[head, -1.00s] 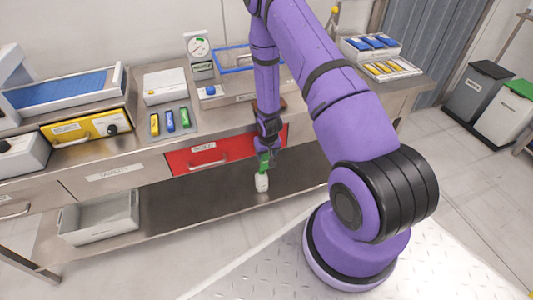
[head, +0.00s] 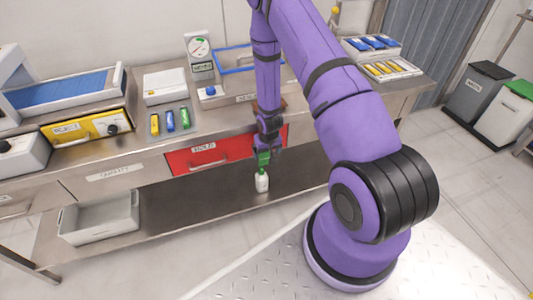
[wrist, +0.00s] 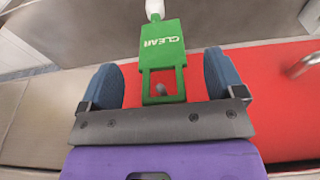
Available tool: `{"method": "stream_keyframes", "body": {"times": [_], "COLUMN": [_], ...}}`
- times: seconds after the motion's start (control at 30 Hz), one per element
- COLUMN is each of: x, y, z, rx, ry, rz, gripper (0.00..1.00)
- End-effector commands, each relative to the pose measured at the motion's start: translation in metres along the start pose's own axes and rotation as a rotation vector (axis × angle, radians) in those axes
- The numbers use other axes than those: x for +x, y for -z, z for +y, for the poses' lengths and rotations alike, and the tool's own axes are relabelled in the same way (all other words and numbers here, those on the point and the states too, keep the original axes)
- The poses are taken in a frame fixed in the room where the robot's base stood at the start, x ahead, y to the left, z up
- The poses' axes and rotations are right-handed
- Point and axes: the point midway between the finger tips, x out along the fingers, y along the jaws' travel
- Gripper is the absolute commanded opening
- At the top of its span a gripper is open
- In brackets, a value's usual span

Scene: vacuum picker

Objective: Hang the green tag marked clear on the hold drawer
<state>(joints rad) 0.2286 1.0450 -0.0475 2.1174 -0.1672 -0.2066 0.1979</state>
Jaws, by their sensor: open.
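The green tag (wrist: 162,48), marked CLEAR, is at the front of the red drawer (wrist: 275,85); the head view shows it small (head: 263,158). Its open square loop surrounds the tip of a small grey peg (wrist: 160,89) in the wrist view. How deep the peg sits in the loop is hard to tell. My gripper (wrist: 165,85) is open, with one blue finger on each side of the loop and a gap on both sides. In the head view my gripper (head: 270,148) partly covers the red drawer (head: 203,157), whose label is too small to read surely.
The drawer's handle (wrist: 305,65) is right of my gripper in the wrist view. A grey bin (head: 98,218) is on the shelf at left. Yellow, blue and green tags (head: 170,121) lie on the counter.

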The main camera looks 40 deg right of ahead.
Motion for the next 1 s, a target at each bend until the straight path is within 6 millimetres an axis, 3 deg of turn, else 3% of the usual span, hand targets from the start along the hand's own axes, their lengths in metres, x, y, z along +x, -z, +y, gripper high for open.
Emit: {"method": "stream_keyframes", "body": {"times": [0.3,0.5,1.0], "x": [-0.054,-0.08,-0.097], "y": [0.001,0.001,0.002], "z": [0.0,0.0,-0.001], "rx": [-0.001,-0.001,-0.002], "ry": [0.001,0.0,0.0], "rz": [0.003,0.002,0.003], "gripper": [0.88,0.88,0.88]}}
